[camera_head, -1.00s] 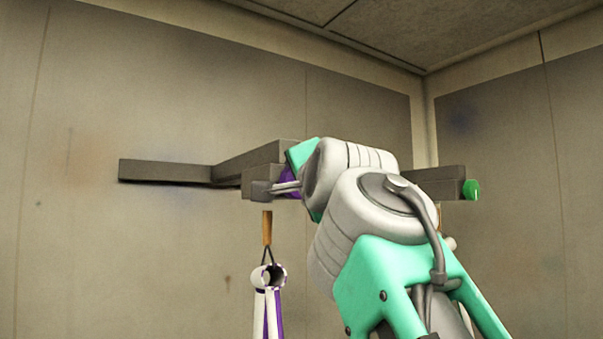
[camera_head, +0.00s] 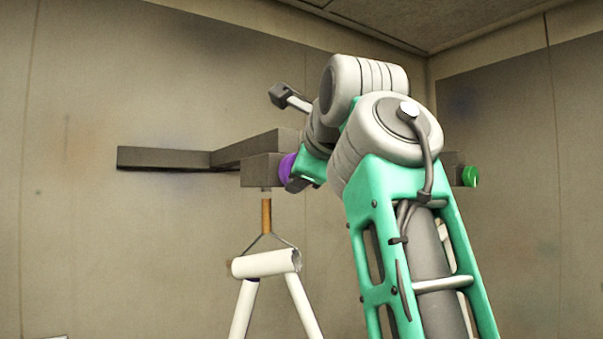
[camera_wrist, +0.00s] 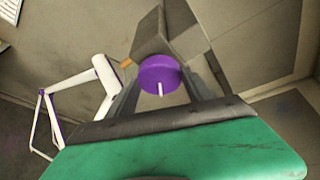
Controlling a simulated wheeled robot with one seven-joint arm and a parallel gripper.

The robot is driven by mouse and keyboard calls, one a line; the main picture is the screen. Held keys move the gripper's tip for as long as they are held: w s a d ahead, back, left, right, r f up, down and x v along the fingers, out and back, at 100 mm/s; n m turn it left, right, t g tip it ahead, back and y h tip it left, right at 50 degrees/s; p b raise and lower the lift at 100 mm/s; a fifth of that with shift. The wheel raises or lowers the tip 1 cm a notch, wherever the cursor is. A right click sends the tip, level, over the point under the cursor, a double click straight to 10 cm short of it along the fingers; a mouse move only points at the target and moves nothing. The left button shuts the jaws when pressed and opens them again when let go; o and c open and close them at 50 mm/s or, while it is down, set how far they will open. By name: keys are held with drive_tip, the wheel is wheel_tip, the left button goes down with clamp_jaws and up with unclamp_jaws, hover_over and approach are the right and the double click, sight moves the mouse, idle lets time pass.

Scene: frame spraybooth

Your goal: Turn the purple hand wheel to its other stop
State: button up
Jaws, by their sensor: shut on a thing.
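The purple hand wheel (camera_head: 287,166) is on the end of a dark grey block of the overhead bar, seen nearly edge-on. In the wrist view the purple hand wheel (camera_wrist: 159,72) faces me, with a white pin or mark pointing down. My gripper (camera_wrist: 162,80) is shut on the wheel, one finger at each side. In the head view my gripper's fingers are mostly hidden by my wrist. A white tubular frame (camera_head: 265,264) hangs below the block from an orange-brown hanger (camera_head: 266,215), its broad side showing.
A dark grey support arm (camera_head: 165,159) runs along the back wall. A green knob (camera_head: 470,176) is on the bar's right end. My arm hides the bar's middle. The hanging frame (camera_wrist: 100,72) is left of my gripper in the wrist view.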

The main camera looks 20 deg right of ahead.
drive_tip(key=shift+w+r+m, duration=0.1)
drive_tip(key=shift+w+m, duration=0.05)
drive_tip(key=shift+m, duration=0.15)
drive_tip(key=shift+r+p, duration=0.1)
drive_tip(key=shift+p, duration=0.3)
drive_tip(key=shift+m, duration=0.3)
drive_tip(key=shift+f+y, duration=0.2)
drive_tip(key=shift+y, duration=0.1)
drive_tip(key=o, duration=1.4)
drive_tip(key=shift+c, duration=0.2)
drive_tip(key=v, duration=0.8)
drive_tip(key=shift+r, duration=0.1)
